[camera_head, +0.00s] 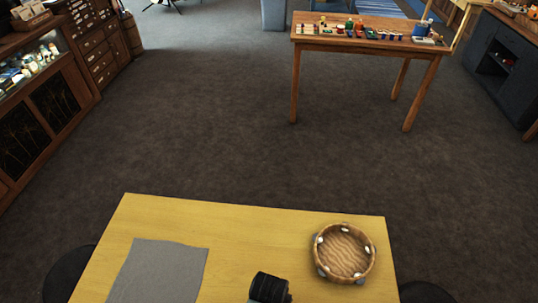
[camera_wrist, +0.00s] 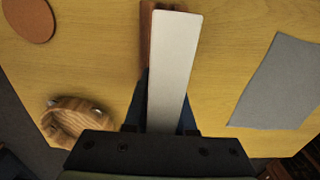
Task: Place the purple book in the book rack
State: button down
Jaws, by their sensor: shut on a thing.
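My gripper (camera_wrist: 165,96) is shut on a long, pale, flat-ended slab (camera_wrist: 174,60) in the wrist view. I take it to be the book seen edge-on; no purple face shows. Its near end is hidden between the dark fingers. A narrow brown piece (camera_wrist: 146,28) shows behind the slab's left side, mostly hidden. It may be part of the book rack, but I cannot tell, nor whether the slab touches it. In the head view only a black part of my arm (camera_head: 270,287) shows at the bottom edge; the book and a rack cannot be made out there.
The yellow wooden table (camera_head: 235,225) holds a wooden tambourine (camera_head: 318,255), also in the wrist view (camera_wrist: 53,122), and a grey cloth (camera_head: 160,272). A reddish-brown disc (camera_wrist: 28,18) lies in the wrist view's corner. Another table (camera_head: 370,45) with small items stands beyond open floor.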

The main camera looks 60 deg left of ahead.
jog(key=shift+f, duration=0.2)
jog(key=c, duration=0.7)
grip_release()
jog(key=shift+c, duration=0.2)
jog(key=shift+r, duration=0.1)
notch_tip(320, 180, up, 12)
jog(key=shift+r+b, duration=0.15)
jog(key=shift+b, duration=0.2)
